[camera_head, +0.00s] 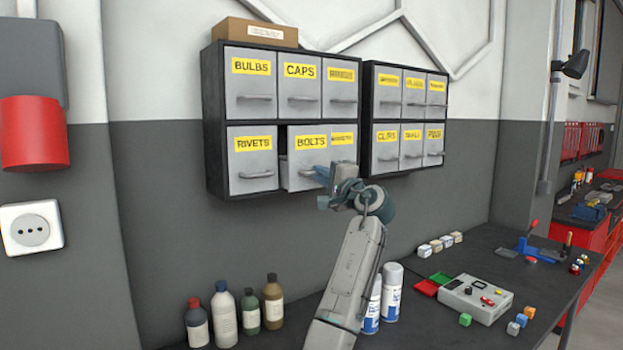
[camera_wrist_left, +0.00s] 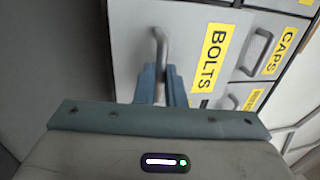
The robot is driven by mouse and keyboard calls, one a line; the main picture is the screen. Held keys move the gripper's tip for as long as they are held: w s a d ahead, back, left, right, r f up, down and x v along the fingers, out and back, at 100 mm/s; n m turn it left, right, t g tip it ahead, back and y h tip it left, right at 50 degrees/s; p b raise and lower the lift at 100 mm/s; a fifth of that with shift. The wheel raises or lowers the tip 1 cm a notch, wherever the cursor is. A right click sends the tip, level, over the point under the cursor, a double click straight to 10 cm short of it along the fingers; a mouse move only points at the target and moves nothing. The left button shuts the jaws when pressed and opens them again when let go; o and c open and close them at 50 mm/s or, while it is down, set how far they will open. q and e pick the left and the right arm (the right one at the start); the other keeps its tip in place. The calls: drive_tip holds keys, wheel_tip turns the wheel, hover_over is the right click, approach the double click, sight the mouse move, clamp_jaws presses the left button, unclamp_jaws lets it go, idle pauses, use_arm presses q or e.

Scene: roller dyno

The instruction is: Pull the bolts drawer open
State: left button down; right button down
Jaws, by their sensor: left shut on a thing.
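The bolts drawer (camera_head: 302,146) is grey with a yellow BOLTS label, in the bottom row of the left wall cabinet. Its front stands out from its neighbours, with a dark gap at its left side, so it is partly open. My left gripper (camera_head: 324,174) is at the drawer's handle, on the lower right of its front. In the left wrist view, the blue fingers (camera_wrist_left: 162,86) are shut on the grey handle (camera_wrist_left: 160,48) of the bolts drawer (camera_wrist_left: 190,48). The gripper hides part of the handle. My right gripper is in neither view.
The rivets drawer (camera_head: 252,160) is beside it on the left, shut. A second cabinet (camera_head: 366,120) hangs to the right. Below, several bottles (camera_head: 224,314) and spray cans (camera_head: 391,290) stand on the dark workbench (camera_head: 470,262). A cardboard box (camera_head: 256,31) sits on top of the cabinet.

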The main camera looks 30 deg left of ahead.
use_arm(q)
drive_tip(key=v, duration=0.4)
drive_tip(key=r+b+v, duration=0.1)
drive_tip(key=shift+s+d, duration=0.25)
drive_tip(key=shift+d, duration=0.25)
drive_tip(key=c, duration=1.5)
unclamp_jaws()
drive_tip(key=shift+c, duration=0.2)
drive_tip(key=b+v, duration=0.4)
drive_tip(key=v, duration=0.7)
drive_tip(key=shift+b, duration=0.35)
